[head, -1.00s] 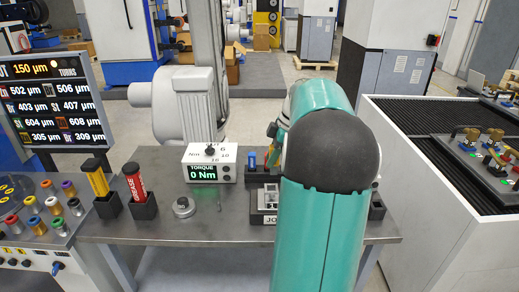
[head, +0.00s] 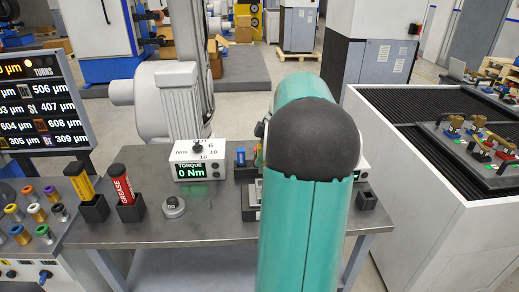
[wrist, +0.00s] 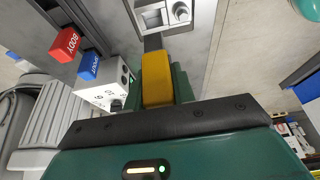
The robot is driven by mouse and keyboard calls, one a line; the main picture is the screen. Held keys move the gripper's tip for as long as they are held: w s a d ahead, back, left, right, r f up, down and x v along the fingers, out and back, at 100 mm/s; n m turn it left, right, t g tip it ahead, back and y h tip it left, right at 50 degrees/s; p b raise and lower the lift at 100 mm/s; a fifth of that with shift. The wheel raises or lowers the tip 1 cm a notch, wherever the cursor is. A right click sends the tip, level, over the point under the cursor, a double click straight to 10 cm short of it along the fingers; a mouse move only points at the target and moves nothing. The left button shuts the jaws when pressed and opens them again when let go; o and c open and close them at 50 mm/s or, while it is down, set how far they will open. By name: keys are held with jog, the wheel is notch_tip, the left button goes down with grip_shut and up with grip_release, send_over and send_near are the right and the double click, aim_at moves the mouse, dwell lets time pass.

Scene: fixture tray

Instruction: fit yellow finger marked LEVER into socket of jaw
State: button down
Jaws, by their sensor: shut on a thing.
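In the wrist view my gripper (wrist: 160,92) is shut on a yellow piece (wrist: 155,72), the finger. No marking can be read on it. A narrow dark part shows beyond its far end. A light grey fixture (wrist: 150,18) with a rectangular opening and a round knob lies just past that end, at the top of the picture. I cannot tell whether the finger touches it, nor which opening is the jaw's socket. In the head view my teal arm hides the gripper and most of the fixture (head: 253,193).
A torque box (head: 200,161) reading 0 Nm stands on the grey bench (head: 190,230). Left of it are a yellow tube (head: 82,184), a red grease tube (head: 122,190) and a round dial (head: 174,206).

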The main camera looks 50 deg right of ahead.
jog(key=shift+s+f, duration=0.15)
jog(key=shift+f, duration=1.6)
jog(key=shift+f, duration=2.1)
jog(key=c, duration=1.1)
grip_release()
jog(key=v, duration=1.3)
jog(key=shift+d+r, duration=0.1)
jog(key=shift+r, duration=0.25)
